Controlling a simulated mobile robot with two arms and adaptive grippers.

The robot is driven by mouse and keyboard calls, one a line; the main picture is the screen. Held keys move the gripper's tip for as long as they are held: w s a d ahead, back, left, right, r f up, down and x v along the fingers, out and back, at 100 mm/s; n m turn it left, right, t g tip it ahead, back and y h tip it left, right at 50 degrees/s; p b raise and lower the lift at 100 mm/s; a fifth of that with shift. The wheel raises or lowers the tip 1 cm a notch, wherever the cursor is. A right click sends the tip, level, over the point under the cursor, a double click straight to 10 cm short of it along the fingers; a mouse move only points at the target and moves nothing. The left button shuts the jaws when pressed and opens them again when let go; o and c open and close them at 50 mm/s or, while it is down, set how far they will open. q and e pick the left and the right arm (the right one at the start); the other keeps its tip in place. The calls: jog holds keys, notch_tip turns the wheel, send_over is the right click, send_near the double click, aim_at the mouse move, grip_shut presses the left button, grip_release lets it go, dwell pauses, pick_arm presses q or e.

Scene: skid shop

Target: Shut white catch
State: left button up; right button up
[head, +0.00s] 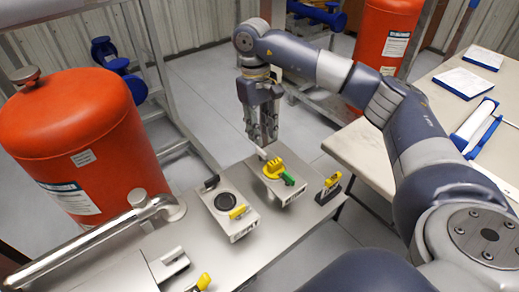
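My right gripper (262,138) points down above the back edge of a grey box (291,188) with a yellow knob (273,169) and a green handle (288,179). A small white piece (262,154), probably the white catch, sticks up at the back of this box, just below the fingertips. I cannot tell whether the fingers touch it. The two fingers are close together, and whether they are shut is unclear. My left gripper is not in view.
A second grey box (243,230) has a black disc and a yellow lever. A black-based yellow lever (332,181) stands to the right. A metal pipe (90,246) and orange tank (80,140) are at left. A table (355,146) with papers is at right.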

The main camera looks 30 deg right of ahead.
jog(key=shift+r, duration=0.1)
jog(key=m, duration=0.4)
jog(key=shift+r+y+p, duration=0.3)
jog(key=shift+y+p, duration=0.05)
jog(key=shift+y, duration=0.05)
jog(key=m, duration=0.3)
jog(key=shift+r, duration=0.1)
jog(key=shift+r+m+y, duration=0.15)
jog(key=shift+m+y, duration=0.15)
jog(key=shift+m, duration=0.9)
jog(key=m, duration=0.3)
jog(key=m+t, duration=0.1)
jog(key=shift+r+p, duration=0.25)
jog(key=shift+p, duration=0.1)
